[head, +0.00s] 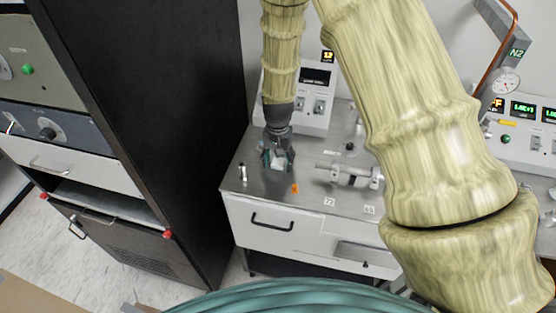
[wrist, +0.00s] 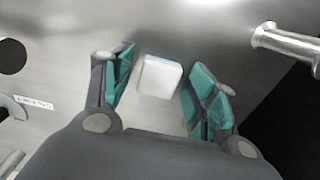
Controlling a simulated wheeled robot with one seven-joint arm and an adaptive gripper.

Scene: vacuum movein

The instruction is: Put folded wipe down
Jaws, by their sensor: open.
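The folded wipe (wrist: 160,76) is a small white square pad. In the wrist view it lies on the steel bench top, between and just beyond my open fingertips. A gap shows between it and the finger on each side. My gripper (wrist: 156,84) has teal-padded fingers and stands open, holding nothing. In the head view my gripper (head: 277,160) points down over the left part of the bench, with the white wipe (head: 278,163) partly hidden between its fingers.
The steel bench top (head: 225,183) carries a small metal cylinder (head: 242,172) left of my gripper, an orange tag (head: 295,188) in front and a horizontal metal tube fitting (head: 345,175) to the right. A white instrument box (head: 300,110) stands behind. A tall black cabinet (head: 190,130) is left.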

